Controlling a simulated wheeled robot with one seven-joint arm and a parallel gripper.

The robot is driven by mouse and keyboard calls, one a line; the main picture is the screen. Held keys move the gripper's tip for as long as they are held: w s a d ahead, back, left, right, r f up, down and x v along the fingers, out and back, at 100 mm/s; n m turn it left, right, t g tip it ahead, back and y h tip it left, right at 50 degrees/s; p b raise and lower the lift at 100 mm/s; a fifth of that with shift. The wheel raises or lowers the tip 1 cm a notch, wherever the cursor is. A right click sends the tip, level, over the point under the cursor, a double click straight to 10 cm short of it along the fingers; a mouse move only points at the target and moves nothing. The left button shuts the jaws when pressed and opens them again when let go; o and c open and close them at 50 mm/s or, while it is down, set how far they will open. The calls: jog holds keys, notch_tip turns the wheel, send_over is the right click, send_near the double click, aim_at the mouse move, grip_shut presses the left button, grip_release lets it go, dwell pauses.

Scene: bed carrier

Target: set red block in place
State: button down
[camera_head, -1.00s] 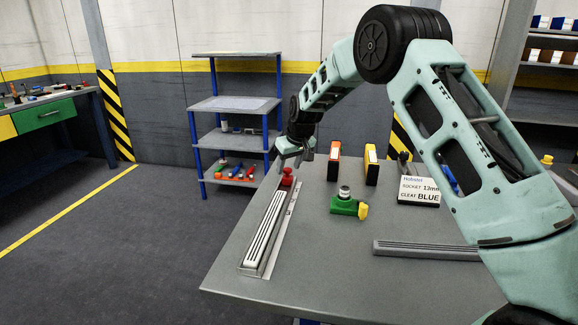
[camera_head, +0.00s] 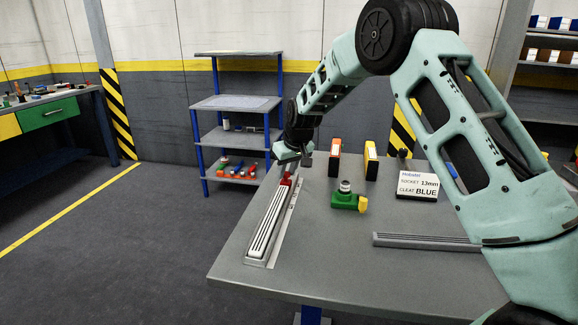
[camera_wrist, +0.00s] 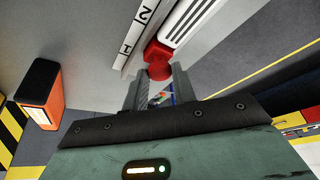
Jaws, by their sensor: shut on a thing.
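The red block (camera_head: 286,181) is at the far end of the light grey grooved bar (camera_head: 268,222), near the left edge of the table. In the wrist view the red block (camera_wrist: 157,54) has a rounded knob facing me, and its far side meets the end of the white slotted bar (camera_wrist: 184,22). My gripper (camera_head: 290,170) is over the block in the head view. In the wrist view my gripper's fingers (camera_wrist: 157,78) are shut on the red knob from both sides. The block's underside is hidden.
A marked strip (camera_wrist: 136,38) runs beside the bar. On the table stand a green block with a yellow knob (camera_head: 347,200), an orange box (camera_head: 335,160), a yellow box (camera_head: 371,162), a sign (camera_head: 418,187) and a grey rail (camera_head: 425,243). The front table area is clear.

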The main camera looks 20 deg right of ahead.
jog(key=shift+s+a, duration=0.1)
jog(key=shift+s, duration=0.05)
jog(key=c, duration=1.1)
grip_release()
jog(key=v, duration=1.7)
jog(key=shift+r, duration=0.2)
